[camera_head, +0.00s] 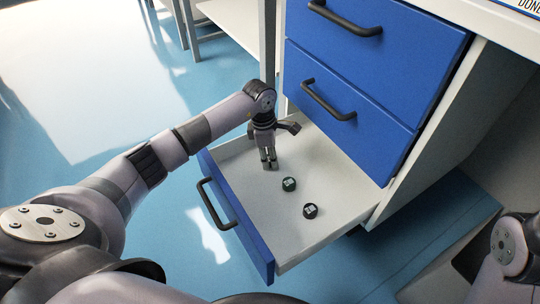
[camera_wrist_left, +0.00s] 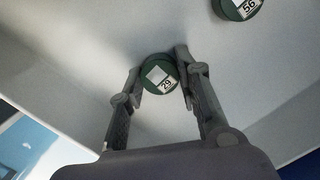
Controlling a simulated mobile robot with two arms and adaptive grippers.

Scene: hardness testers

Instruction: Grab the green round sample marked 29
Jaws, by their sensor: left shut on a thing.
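The green round sample marked 29 (camera_wrist_left: 153,88) sits between the fingertips of my left gripper (camera_wrist_left: 160,75) in the left wrist view. Its white label faces the camera. My left gripper (camera_head: 269,164) is shut on it, pointing down over the open drawer in the head view. There the held sample is hidden or too small to make out. I cannot tell whether it touches the drawer floor. My right gripper is not in view.
A green sample marked 56 (camera_wrist_left: 241,8) lies apart at the wrist view's top. In the head view, a greenish sample (camera_head: 289,184) and a darker one (camera_head: 310,211) lie in the open drawer (camera_head: 335,178); their labels are unreadable. Closed blue drawers (camera_head: 372,75) rise behind.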

